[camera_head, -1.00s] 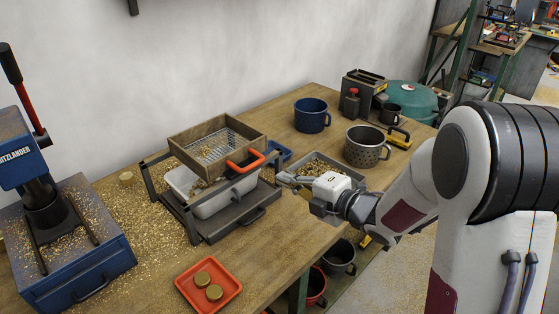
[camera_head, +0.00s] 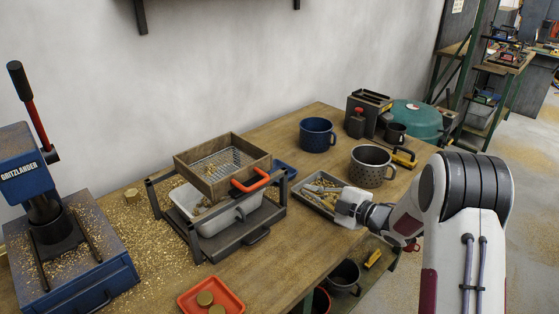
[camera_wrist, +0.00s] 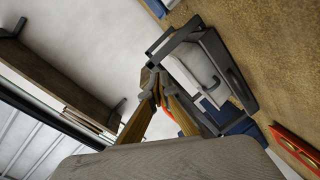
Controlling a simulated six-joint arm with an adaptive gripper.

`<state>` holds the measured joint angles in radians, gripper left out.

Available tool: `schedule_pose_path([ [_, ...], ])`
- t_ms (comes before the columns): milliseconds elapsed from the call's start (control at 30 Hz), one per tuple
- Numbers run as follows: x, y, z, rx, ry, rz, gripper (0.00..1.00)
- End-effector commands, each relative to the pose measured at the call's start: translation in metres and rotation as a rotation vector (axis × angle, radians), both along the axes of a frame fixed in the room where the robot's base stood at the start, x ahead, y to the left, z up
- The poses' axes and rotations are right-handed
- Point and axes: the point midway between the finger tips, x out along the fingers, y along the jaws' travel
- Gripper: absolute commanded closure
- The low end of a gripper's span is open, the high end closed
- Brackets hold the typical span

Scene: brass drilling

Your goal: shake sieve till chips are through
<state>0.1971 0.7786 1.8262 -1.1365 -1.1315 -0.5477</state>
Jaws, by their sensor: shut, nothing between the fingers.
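The sieve, a wooden box (camera_head: 258,166) with a mesh floor and an orange handle (camera_head: 250,181), sits tilted on a dark metal frame (camera_head: 197,238). Some brass-coloured bits show on its mesh; how many is too small to tell. A white tub (camera_head: 222,219) stands under it inside the frame, with some chips visible at its left end. My gripper (camera_head: 333,199) is to the right of the sieve, apart from it, by the grey tray. In the wrist view my gripper (camera_wrist: 152,80) has its fingertips together and holds nothing; the frame and white tub (camera_wrist: 197,77) show beyond them.
A grey tray (camera_head: 309,200) of pieces lies by my gripper. A blue pot (camera_head: 317,134) and a grey perforated pot (camera_head: 371,167) stand behind. A red tray (camera_head: 228,309) with brass discs is in front. A blue press (camera_head: 75,268) with scattered chips stands left.

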Motion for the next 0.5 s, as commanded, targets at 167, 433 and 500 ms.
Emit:
schedule_pose_path([
  [167, 0.015, -0.007, -0.003, 0.131, 0.106, -0.014, 1.00],
  [433, 0.033, -0.015, -0.005, 0.329, 0.275, -0.029, 1.00],
  [500, 0.037, -0.017, -0.006, 0.379, 0.321, -0.032, 1.00],
])
